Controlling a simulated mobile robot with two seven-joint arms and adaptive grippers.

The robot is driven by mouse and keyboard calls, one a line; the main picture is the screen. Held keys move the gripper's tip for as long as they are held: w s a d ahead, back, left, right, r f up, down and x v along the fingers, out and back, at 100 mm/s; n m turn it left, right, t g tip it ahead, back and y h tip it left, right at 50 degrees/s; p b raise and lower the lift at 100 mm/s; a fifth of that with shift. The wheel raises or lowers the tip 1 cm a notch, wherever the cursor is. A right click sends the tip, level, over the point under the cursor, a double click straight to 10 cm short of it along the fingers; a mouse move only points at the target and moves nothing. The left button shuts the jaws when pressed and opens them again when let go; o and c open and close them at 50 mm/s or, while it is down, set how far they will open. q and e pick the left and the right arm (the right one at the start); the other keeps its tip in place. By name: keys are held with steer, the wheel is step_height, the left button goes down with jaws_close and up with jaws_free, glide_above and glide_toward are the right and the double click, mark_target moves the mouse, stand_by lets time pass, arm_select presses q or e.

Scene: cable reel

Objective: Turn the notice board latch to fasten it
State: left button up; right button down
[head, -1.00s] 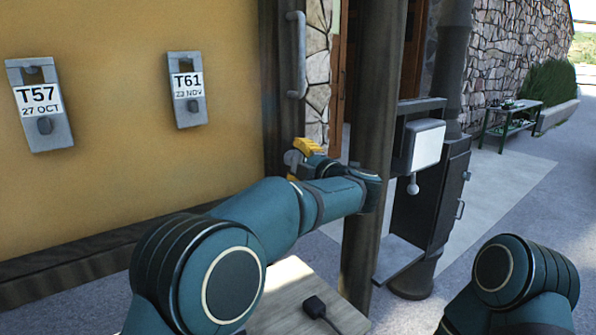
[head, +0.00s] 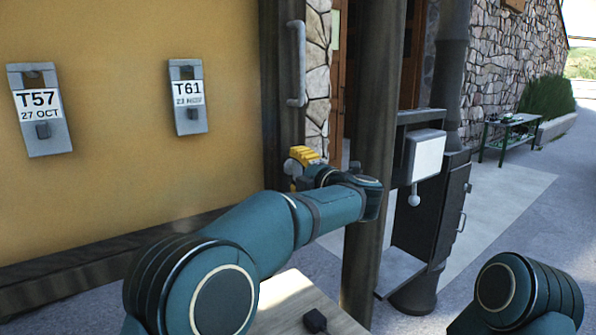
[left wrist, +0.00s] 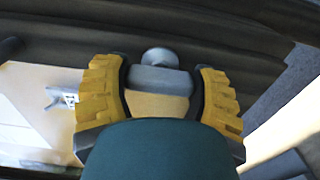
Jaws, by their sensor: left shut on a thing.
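My left gripper (head: 303,158) is in front of the dark timber post, right of the yellow wall. In the left wrist view, its two yellow fingers (left wrist: 160,92) stand on either side of a grey block (left wrist: 160,80) with a round grey knob at its far end, which looks like the latch. The gripper is shut on this block. In the head view my forearm and wrist hide most of the block, so its angle cannot be told there. A tan board with a white sheet (left wrist: 22,135) shows left of the fingers in the wrist view. My right gripper is out of view.
Two grey plates, T57 (head: 28,139) and T61 (head: 190,127), hang on the yellow wall. A dark post (head: 378,110) stands close right of my left wrist. A dark cabinet (head: 455,205) is beyond it. A wooden tabletop (head: 285,305) with a small black object (head: 314,321) is below.

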arm_select(q)
steer(key=o, duration=1.2)
steer(key=v, duration=1.2)
